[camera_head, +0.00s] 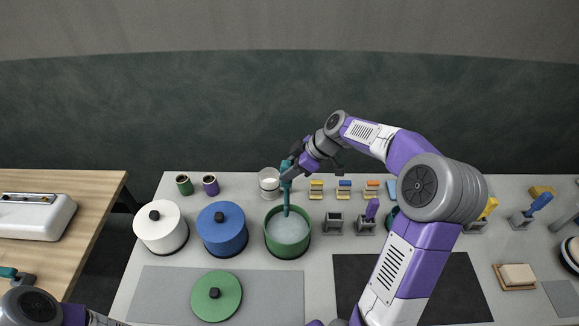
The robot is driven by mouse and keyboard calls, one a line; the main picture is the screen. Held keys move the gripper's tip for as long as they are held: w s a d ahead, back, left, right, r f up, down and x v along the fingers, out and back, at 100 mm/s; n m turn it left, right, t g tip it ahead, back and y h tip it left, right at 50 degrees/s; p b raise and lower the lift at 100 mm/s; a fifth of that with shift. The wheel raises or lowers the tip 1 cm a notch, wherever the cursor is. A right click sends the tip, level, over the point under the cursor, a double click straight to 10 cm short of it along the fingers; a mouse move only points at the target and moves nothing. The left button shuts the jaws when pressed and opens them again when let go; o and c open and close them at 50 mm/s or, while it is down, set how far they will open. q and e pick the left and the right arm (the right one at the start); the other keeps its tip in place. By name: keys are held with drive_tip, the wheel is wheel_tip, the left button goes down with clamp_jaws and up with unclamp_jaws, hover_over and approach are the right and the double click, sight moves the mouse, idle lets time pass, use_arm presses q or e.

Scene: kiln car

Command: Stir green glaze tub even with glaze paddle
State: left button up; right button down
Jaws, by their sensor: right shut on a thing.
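The green glaze tub (287,249) stands open in the middle of the worktop, with pale grey-blue glaze (290,228) inside. The surface looks fairly uniform at this size. My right gripper (289,170) is above the tub's back rim, shut on the upright glaze paddle (286,198). The paddle is teal and its lower end reaches down into the tub; its tip is hidden in the glaze. The green lid (230,296) lies on the grey mat in front. My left gripper (10,273) is only partly visible at the left edge, and its jaws are unclear.
White (161,235) and blue (222,240) lidded tubs stand left of the green one. A clear jar (269,184) stands close behind it. Small holders and coloured tools line the back right. The grey mat (160,295) is mostly bare; a dark mat (350,280) lies right.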

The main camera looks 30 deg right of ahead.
drive_tip(key=shift+f+b, duration=0.7)
drive_tip(key=shift+f, duration=0.8)
wheel_tip(320, 180, down, 13)
drive_tip(key=b, duration=1.2)
drive_tip(key=shift+r+b, duration=0.15)
drive_tip(key=shift+b, duration=0.25)
